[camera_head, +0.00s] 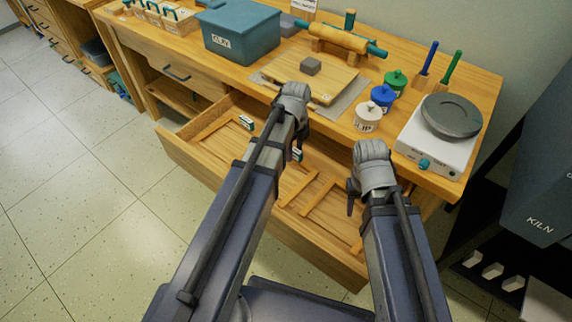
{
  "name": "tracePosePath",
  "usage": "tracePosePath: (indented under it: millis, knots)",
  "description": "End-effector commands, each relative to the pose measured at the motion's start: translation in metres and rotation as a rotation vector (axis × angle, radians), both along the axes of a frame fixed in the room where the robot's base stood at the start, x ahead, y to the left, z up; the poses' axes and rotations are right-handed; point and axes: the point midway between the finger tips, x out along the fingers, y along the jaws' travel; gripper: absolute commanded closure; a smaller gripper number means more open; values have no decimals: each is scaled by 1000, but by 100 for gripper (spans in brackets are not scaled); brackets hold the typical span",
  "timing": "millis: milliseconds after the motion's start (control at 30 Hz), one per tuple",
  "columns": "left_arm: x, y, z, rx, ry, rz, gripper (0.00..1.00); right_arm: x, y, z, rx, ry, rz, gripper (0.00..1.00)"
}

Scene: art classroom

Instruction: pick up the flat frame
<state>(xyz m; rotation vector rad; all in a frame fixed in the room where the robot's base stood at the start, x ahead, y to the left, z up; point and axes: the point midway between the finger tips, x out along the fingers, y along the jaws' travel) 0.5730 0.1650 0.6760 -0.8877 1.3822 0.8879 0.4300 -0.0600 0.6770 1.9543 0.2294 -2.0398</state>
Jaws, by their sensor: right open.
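An open wooden drawer (262,222) below the worktop holds thin, flat wooden frame pieces. One flat frame (310,197) shows at the drawer's right, partly behind my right arm. More pale wooden strips (208,130) show at the left. I cannot tell whether they belong to the same frame. My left gripper (292,103) is over the drawer's back edge, near the worktop; its fingers are hidden by my arm. My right gripper (378,190) is open above the drawer's right end. I see nothing held in it.
Small teal-and-white pieces (247,122) show in the drawer beside my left arm. Floor at left is clear.

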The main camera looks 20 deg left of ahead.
Motion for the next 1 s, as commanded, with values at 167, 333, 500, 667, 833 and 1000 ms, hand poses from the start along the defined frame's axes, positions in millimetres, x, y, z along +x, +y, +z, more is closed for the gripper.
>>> tracePosePath:
  millis: [167, 333, 500, 667, 833, 1000]
  knots:
    - [0, 0, 0, 0, 0, 0, 75, 0, 0, 0, 0, 0, 0, 50]
    - [0, 0, 0, 0, 0, 0, 94, 0, 0, 0, 0, 0, 0, 50]
    - [0, 0, 0, 0, 0, 0, 100, 0, 0, 0, 0, 0, 0, 50]
    - [0, 0, 0, 0, 0, 0, 100, 0, 0, 0, 0, 0, 0, 50]
    - [0, 0, 0, 0, 0, 0, 100, 0, 0, 0, 0, 0, 0, 50]
    - [0, 0, 1, 0, 0, 0, 100, 0, 0, 1, 0, 0, 0, 50]
